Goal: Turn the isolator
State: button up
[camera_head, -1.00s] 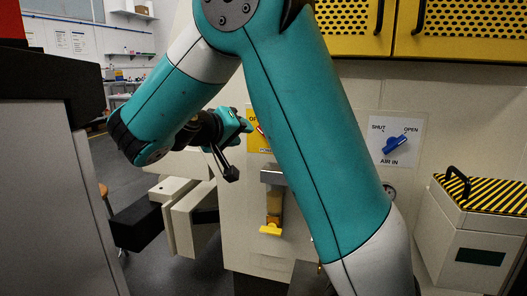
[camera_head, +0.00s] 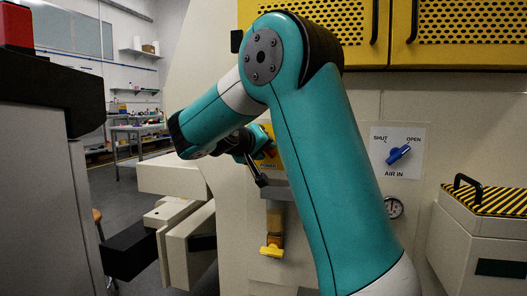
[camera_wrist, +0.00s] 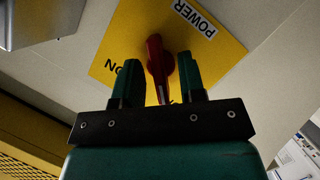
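The isolator is a red handle (camera_wrist: 156,56) on a yellow plate (camera_wrist: 205,70) marked POWER and ON, seen in the wrist view. In the head view the plate (camera_head: 267,164) is mostly hidden behind my arm and gripper. My gripper (camera_wrist: 160,75) is open, with one teal finger on each side of the handle. A gap shows between the handle and each finger, so neither finger visibly presses on it. In the head view my gripper (camera_head: 268,146) is at the plate, partly hidden by my upper arm.
Yellow perforated cabinets (camera_head: 470,30) hang above. A striped-lid box (camera_head: 490,200) stands right.

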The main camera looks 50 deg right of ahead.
grip_shut()
